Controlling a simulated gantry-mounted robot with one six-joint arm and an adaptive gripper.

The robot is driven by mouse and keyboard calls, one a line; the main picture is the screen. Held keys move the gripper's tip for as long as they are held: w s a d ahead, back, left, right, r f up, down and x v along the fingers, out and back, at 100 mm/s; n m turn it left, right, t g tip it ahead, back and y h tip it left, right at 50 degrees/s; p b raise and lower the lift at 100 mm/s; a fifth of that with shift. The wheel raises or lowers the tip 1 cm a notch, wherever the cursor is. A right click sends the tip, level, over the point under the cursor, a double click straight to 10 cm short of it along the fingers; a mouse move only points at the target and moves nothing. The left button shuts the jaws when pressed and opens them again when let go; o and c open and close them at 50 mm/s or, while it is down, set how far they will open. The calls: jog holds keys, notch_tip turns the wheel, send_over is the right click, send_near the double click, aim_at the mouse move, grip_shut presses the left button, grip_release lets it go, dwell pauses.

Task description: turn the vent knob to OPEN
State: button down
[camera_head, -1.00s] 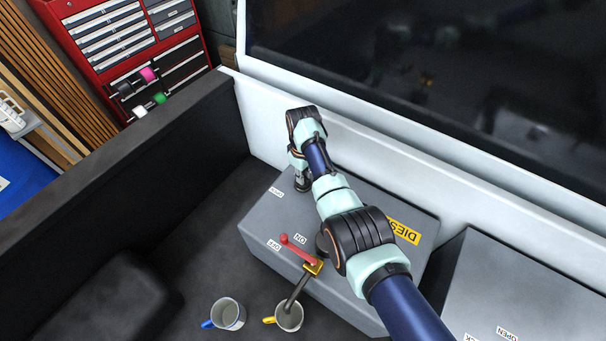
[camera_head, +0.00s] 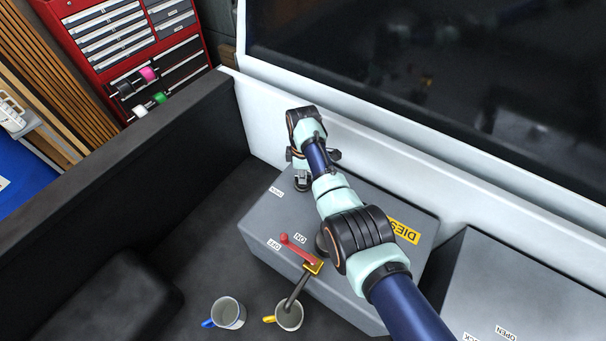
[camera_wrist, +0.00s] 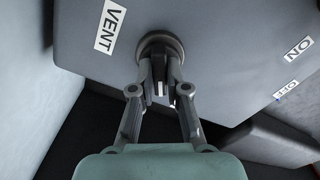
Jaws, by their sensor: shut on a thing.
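The vent knob (camera_wrist: 160,42) is a dark round knob on top of the grey diesel tank (camera_head: 350,215). In the wrist view, a white VENT label (camera_wrist: 110,26) lies to its left. My gripper (camera_wrist: 162,80) reaches down over the knob, its fingers close together and shut on it. In the head view my gripper (camera_head: 302,182) is at the tank's far left corner, and my wrist and fingers hide the knob there.
A red lever (camera_head: 297,250) with ON and OFF labels sits near the tank's front edge, above a spout. Two mugs, one blue-handled (camera_head: 229,313) and one yellow-handled (camera_head: 290,316), stand below. The white cab wall (camera_head: 268,140) is close behind my gripper.

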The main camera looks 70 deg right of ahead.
jog(key=shift+r, duration=0.1)
dwell(0.3)
jog(key=c, duration=1.2)
grip_release()
jog(key=shift+o, duration=0.2)
notch_tip(320, 180, up, 12)
